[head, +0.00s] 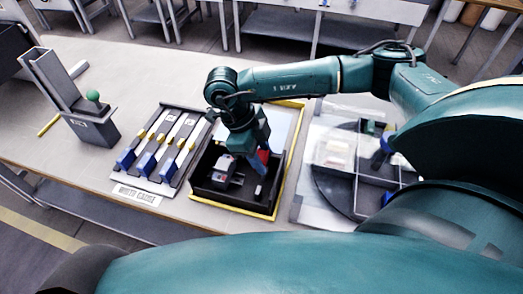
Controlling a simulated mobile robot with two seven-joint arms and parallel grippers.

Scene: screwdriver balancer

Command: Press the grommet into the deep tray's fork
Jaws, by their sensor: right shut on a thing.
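The deep tray (232,208) is a black open box on the table, in front of my right arm. Inside it stands a small grey and white fixture (224,168) with a red mark, and other small grey parts lie on its floor. I cannot tell which part is the fork. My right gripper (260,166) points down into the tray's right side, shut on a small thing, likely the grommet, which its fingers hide. A red patch shows at the fingers. My left gripper is out of view.
A rack with blue-ended slides (147,162) lies left of the tray, with a white label plate (137,195) before it. A grey stand with a green ball (93,96) is farther left. A round dark divided tray (343,190) is on the right.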

